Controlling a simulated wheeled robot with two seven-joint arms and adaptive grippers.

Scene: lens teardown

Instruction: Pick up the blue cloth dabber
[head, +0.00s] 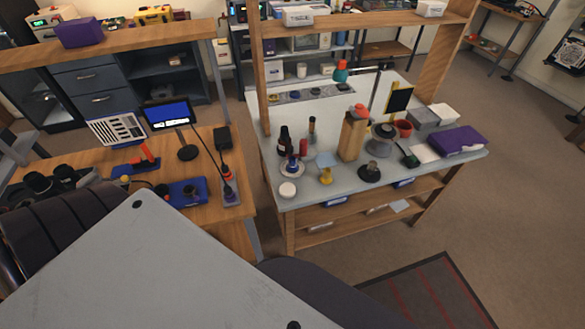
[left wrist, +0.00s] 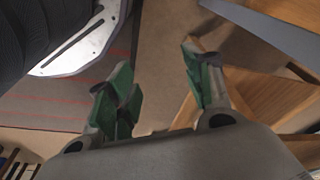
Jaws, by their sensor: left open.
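I cannot tell for sure which item is the blue cloth dabber. A small dark blue piece (head: 291,165) stands on a pale dish at the left of the white-topped workbench (head: 262,120). No dabber shows in that view. Neither gripper shows in the head view.
Bottles, a tan block (head: 353,136), a red pot (head: 402,128) and a purple box (head: 456,141) crowd the workbench. A wooden desk (head: 225,238) with a small screen (head: 167,113) stands to the left. A striped mat (head: 425,290) lies on the open floor.

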